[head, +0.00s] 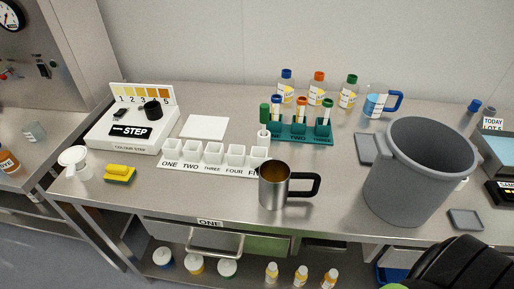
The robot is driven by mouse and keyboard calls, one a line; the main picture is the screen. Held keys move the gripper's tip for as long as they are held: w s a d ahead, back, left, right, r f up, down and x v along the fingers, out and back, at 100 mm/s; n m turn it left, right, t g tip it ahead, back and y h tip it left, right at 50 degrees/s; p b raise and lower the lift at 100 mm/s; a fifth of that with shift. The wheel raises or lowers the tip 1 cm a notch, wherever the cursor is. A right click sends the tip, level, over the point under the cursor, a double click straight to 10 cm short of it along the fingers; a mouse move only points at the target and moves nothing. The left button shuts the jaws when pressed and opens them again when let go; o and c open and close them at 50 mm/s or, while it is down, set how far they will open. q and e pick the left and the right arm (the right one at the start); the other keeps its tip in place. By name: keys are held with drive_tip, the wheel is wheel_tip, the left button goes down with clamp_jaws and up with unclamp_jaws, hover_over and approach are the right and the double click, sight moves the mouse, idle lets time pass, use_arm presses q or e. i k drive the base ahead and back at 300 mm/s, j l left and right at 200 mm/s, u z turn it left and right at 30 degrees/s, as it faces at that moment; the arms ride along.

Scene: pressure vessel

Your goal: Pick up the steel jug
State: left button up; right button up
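The steel jug (273,187) stands upright on the steel bench, near the front edge in the middle of the head view. It is a shiny metal cylinder, open at the top, with a brownish inside. Its black handle (304,185) points right. It stands just in front of the right end of the row of white cups and partly hides the last label. Neither of my grippers shows in the head view, and nothing touches the jug.
A large grey bucket (420,180) stands right of the jug. White labelled cups (217,155) and a teal tube rack (300,132) stand behind it. A yellow sponge (120,173) lies left. A dark bulky shape (460,268), unclear what, fills the lower right corner.

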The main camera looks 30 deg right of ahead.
sight(275, 176)
drive_tip(key=j+z, duration=0.2)
drive_tip(key=z, duration=0.3)
drive_tip(key=j+z, duration=0.25)
drive_tip(key=z, duration=0.25)
drive_tip(key=j+z, duration=0.2)
drive_tip(key=z, duration=0.25)
